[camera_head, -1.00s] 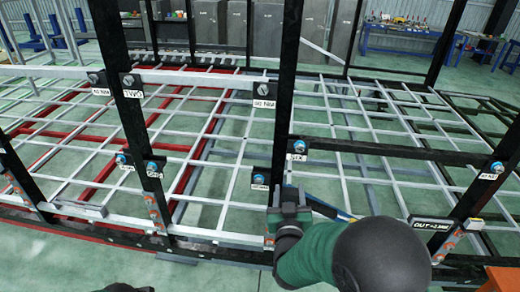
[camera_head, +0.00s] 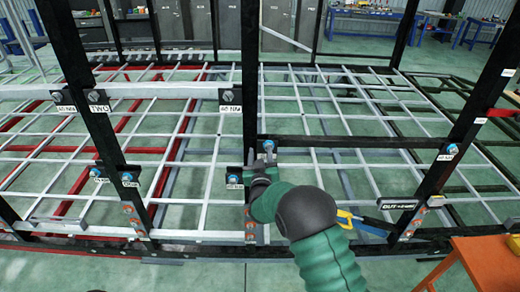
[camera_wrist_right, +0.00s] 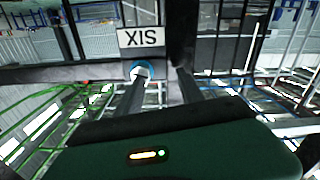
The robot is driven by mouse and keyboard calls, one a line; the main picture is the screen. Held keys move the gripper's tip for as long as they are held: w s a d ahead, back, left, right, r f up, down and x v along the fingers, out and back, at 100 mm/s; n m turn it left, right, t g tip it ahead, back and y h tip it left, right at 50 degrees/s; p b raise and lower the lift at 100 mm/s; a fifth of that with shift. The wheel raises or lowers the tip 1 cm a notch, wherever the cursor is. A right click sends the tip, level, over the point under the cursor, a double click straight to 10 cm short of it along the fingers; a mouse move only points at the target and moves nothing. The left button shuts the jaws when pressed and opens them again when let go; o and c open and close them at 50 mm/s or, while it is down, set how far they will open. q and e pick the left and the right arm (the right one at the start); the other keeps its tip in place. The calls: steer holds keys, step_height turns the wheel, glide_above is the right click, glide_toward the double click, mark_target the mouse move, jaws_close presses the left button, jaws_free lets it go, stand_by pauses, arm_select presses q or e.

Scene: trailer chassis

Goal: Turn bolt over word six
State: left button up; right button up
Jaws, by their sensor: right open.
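The bolt for word six (camera_head: 269,145) has a blue collar and sits on the dark crossbar beside the middle black post; my right gripper partly hides it in the head view. The right wrist view shows the same blue-ringed bolt (camera_wrist_right: 141,69) by the white SIX label (camera_wrist_right: 141,37), which appears upside down there. My right gripper (camera_head: 264,160) is open at the bolt. In the wrist view its two dark fingers (camera_wrist_right: 160,75) are apart, and the left one overlaps the bolt's lower edge. The bolt is not centred between them. My left gripper is not in view.
Another blue bolt (camera_head: 235,180) is just left of my right gripper, and one more (camera_head: 452,149) is on the right post. Black posts and a grey grid of bars surround the arm. A blue and yellow tool (camera_head: 349,217) lies behind my right forearm.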

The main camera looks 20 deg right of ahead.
mark_target(272, 147)
steer(key=d, duration=0.3)
steer(key=shift+s+d+r, duration=0.15)
steer(key=shift+s+d, duration=0.1)
steer(key=shift+s, duration=0.05)
steer(key=shift+s+d+h, duration=0.1)
steer(key=shift+d+h, duration=0.25)
steer(key=shift+h, duration=0.05)
steer(key=c, duration=0.6)
steer(key=shift+c, duration=1.4)
steer(key=shift+a, duration=0.1)
jaws_close()
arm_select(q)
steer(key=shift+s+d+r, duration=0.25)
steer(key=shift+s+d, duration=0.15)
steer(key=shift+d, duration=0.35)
arm_select(e)
steer(key=shift+a, duration=0.4)
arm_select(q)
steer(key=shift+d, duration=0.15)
arm_select(e)
steer(key=shift+d+r, duration=0.1)
steer(key=shift+d, duration=0.05)
steer(key=shift+r, duration=0.1)
